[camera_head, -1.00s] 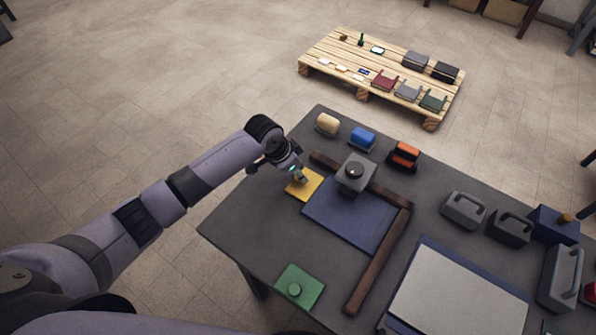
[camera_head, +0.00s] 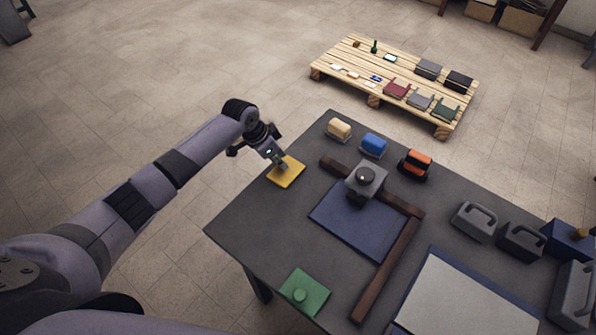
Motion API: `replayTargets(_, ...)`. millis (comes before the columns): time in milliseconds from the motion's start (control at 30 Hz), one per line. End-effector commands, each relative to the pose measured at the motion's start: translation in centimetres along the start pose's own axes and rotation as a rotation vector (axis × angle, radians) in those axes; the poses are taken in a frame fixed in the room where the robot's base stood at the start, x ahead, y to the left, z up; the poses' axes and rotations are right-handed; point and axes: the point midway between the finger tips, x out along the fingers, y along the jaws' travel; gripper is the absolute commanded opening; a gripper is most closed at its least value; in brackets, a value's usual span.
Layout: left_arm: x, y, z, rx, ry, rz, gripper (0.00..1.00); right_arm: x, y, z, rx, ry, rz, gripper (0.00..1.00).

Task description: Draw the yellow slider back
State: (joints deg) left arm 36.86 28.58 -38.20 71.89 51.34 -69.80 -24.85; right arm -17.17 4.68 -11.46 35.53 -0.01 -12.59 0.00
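The yellow slider (camera_head: 287,173) is a flat yellow plate near the far left edge of the dark table. It lies clear of the blue board (camera_head: 350,226), with a strip of bare table between them. My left gripper (camera_head: 281,163) reaches down onto the slider's upper part, and its fingertips cover whatever knob the slider has. The fingers look close together there, but I cannot make out whether they grip anything. My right gripper is not in view.
A brown L-shaped frame (camera_head: 390,265) and a grey block with a dark knob (camera_head: 366,180) border the blue board. A green plate with a knob (camera_head: 304,292) lies at the near left edge. Blocks and grey handled tools (camera_head: 474,221) stand at the back and right.

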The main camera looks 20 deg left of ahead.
Motion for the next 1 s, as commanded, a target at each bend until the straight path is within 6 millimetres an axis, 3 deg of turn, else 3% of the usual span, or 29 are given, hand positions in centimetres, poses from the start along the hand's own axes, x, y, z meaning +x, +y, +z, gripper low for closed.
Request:
replayTargets(133, -0.3, -2.0, 0.7, -0.002, 0.003, -0.004, 0.00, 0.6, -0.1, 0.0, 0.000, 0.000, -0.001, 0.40)
replayTargets(467, -0.5, -2.4, 0.8, -0.001, 0.004, -0.007, 0.00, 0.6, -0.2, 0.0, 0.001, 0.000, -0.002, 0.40)
replayTargets(500, -0.5, -2.4, 0.8, -0.001, 0.004, -0.007, 0.26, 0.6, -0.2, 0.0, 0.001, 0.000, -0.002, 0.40)
replayTargets(767, -0.4, -2.2, 0.8, -0.001, 0.003, -0.004, 0.43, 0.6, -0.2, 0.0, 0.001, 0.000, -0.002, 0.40)
replayTargets(1000, -0.3, -2.1, 0.8, -0.001, 0.003, -0.001, 0.43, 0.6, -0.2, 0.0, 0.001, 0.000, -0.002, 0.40)
